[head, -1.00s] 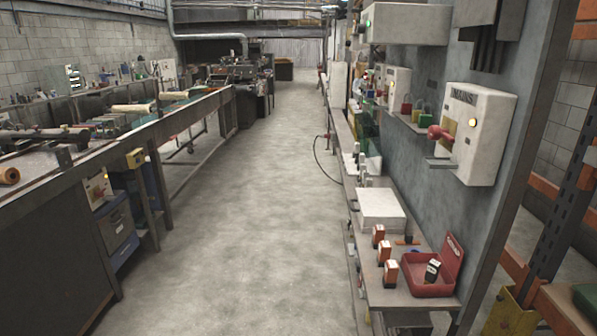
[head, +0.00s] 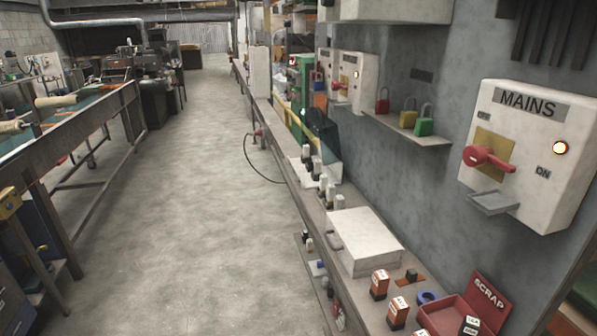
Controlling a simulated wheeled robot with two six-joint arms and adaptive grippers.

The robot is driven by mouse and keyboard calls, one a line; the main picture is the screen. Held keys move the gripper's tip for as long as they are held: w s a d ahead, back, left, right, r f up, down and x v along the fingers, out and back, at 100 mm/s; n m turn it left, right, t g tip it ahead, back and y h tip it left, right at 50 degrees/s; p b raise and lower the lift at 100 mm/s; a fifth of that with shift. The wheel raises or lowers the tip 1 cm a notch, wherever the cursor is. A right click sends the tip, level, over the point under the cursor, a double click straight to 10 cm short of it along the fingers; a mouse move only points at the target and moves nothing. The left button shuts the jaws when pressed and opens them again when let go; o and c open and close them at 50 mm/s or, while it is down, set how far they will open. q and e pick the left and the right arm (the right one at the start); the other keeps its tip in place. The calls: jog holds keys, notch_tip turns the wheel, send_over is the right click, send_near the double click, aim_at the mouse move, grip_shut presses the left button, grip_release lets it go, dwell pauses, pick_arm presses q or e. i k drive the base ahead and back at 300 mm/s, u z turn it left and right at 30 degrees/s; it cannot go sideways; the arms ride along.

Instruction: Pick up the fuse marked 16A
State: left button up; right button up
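Two small fuse-like blocks with orange-and-white faces and dark bases, one (head: 380,284) behind the other (head: 398,312), stand on the narrow bench at the lower right. The top of another shows at the bottom edge. A black block with a white label (head: 470,326) is in the red SCRAP box (head: 445,315), cut off by the frame. Several black or white fuse-like pieces (head: 323,184) stand further back along the bench. The ratings are too small to read, so I cannot tell which is 16A. Neither gripper is in view.
The MAINS switch box (head: 530,150) and a shelf of padlocks (head: 408,130) project from the wall. The concrete floor (head: 190,220) left of the bench is clear.

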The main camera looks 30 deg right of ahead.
aim_at(323, 178)
jog(key=i, duration=3)
jog(key=z, duration=3.15)
